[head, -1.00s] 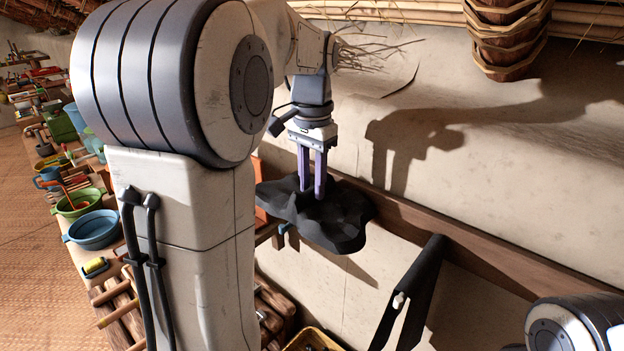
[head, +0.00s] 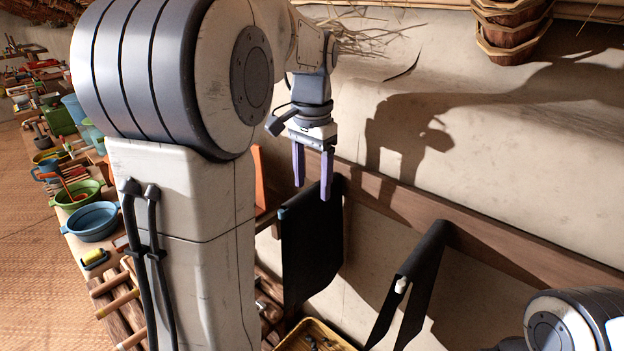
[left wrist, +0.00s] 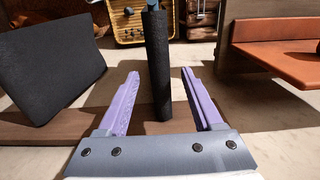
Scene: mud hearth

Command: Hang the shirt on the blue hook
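The black shirt (head: 312,245) hangs down as a dark cloth from the wooden rail on the wall. The blue hook (head: 283,212) shows only as a small blue tip at the shirt's upper left edge; the cloth hides the rest. My left gripper (head: 312,190) is open, just above the shirt's top fold, apart from it as far as I can tell. In the left wrist view the folded shirt (left wrist: 158,75) shows edge-on between the spread purple fingers, with the blue tip (left wrist: 152,5) at its far end. My right gripper is out of view.
A second black cloth (head: 425,270) hangs on a white-tipped hook (head: 401,285) to the right. An orange shelf (left wrist: 280,65) is close beside the left gripper. A yellow tray (head: 315,335) lies below. Bowls and tools crowd the bench at left.

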